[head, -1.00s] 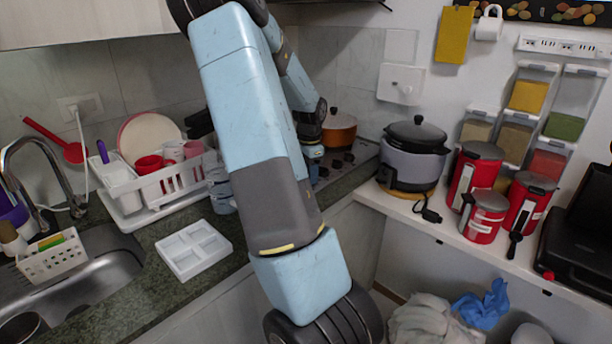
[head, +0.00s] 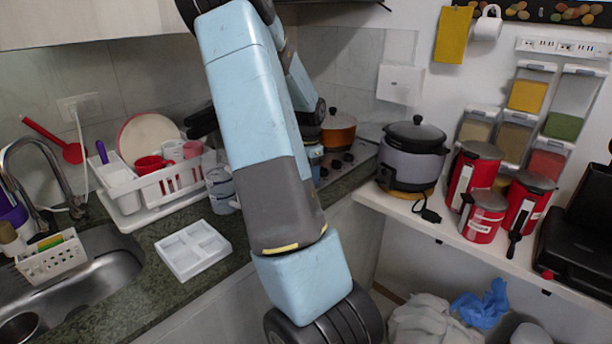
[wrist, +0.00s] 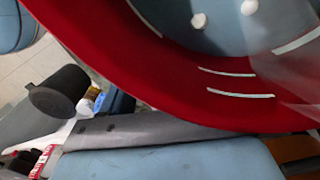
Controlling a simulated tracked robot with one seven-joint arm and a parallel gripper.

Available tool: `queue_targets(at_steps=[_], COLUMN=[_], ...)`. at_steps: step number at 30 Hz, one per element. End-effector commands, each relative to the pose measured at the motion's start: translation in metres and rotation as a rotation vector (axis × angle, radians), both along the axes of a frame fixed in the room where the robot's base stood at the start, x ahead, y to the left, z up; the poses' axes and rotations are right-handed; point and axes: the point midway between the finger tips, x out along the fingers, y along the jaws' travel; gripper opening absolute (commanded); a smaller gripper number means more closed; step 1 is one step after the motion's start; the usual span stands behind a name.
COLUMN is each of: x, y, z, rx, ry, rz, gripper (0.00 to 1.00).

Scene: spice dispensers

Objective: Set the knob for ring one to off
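The stove (head: 358,152) is in the head view, behind and to the right of my arm. Small dark knobs (head: 336,167) show on its surface near the front edge; their settings are too small to read. I cannot tell which one is for ring one. An orange pot (head: 338,135) with a dark lid stands at the back of the stove. My arm covers the stove's left part. My gripper's fingers cannot be made out in either view. The wrist view is filled by a close red curved surface (wrist: 190,100) with white lines, which I cannot identify.
A white dish rack (head: 165,190) and a white divided tray (head: 192,249) are on the counter left of my arm. A rice cooker (head: 412,160) and red canisters (head: 485,215) stand on the right shelf. A sink (head: 95,275) is at the lower left.

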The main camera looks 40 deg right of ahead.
Motion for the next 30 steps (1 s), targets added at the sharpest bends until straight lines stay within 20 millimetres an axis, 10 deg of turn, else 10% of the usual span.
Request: queue_targets(at_steps=[14,30], x=[0.002,0.001], y=[0.000,-0.001], z=[0.015,0.114], rx=[-0.002,-0.003], ry=[-0.005,-0.004], rz=[0.000,0.000], gripper=[0.66,0.66])
